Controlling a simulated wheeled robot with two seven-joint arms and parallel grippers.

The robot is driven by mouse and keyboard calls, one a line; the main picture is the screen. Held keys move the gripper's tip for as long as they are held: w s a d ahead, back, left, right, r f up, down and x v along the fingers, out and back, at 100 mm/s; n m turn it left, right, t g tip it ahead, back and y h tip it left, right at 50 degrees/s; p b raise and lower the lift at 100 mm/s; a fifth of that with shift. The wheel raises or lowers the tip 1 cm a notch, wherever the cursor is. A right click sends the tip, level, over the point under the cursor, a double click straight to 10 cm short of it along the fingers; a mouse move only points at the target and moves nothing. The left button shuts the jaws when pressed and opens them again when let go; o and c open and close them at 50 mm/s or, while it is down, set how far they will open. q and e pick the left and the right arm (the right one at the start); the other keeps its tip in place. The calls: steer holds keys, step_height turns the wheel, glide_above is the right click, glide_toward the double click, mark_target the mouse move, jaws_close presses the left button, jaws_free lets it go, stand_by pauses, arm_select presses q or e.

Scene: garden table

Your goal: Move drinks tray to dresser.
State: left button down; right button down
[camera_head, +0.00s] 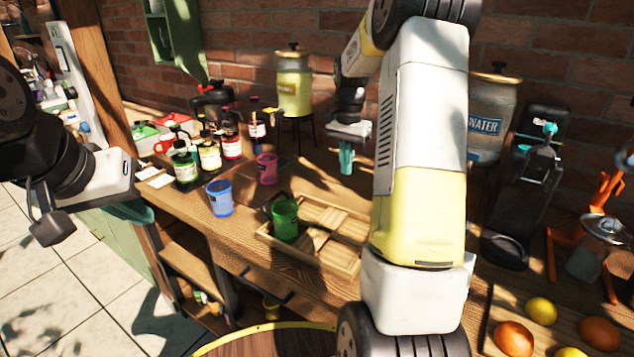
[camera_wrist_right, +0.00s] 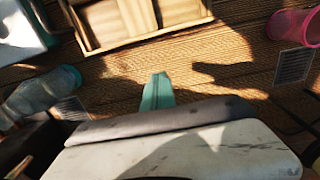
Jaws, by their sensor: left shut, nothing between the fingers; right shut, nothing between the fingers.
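The drinks tray (camera_head: 323,240) is a shallow, light wooden tray with dividers, lying on the wooden counter. A green cup (camera_head: 285,220) stands in its left part. The tray also shows at the top of the right wrist view (camera_wrist_right: 112,42), partly cut off. My right gripper (camera_head: 347,160) is shut and empty above the counter behind the tray, apart from it. Its teal fingers (camera_wrist_right: 157,92) are together in the wrist view. My left gripper (camera_head: 132,212) is shut and empty at the left, well away from the tray. My right arm hides the tray's right end. I cannot tell which furniture is the dresser.
A blue cup (camera_head: 220,198) and a pink cup (camera_head: 266,168) stand left of the tray. Several bottles (camera_head: 209,155) stand further left. A drink dispenser (camera_head: 293,85) stands at the back; another, labelled WATER (camera_head: 487,120), is behind my right arm. Oranges (camera_head: 513,338) lie front right.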

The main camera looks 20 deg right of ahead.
mark_target(314, 227)
step_height(314, 227, down, 10)
steer(key=shift+s+r, duration=0.1)
steer(key=shift+r, duration=0.05)
steer(key=shift+s+a, duration=1.05)
steer(key=shift+a, duration=0.2)
steer(key=shift+s+a, duration=0.25)
steer(key=s+a, duration=0.8)
steer(key=a, duration=0.1)
